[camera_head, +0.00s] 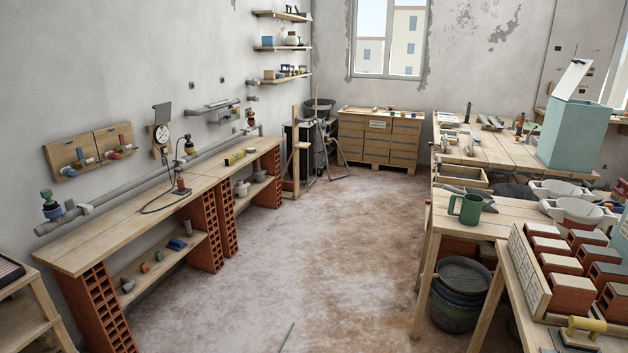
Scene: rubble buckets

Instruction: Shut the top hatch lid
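A tall teal box (573,136) stands on the wooden table at the right. A white hatch lid (573,79) stands raised and tilted at its top, so the box's top is open. The inside of the box is hidden from here. Neither of my grippers shows in the head view.
The right table (500,154) also bears small tools. A long workbench (130,222) runs along the left wall. The floor between is mostly clear.

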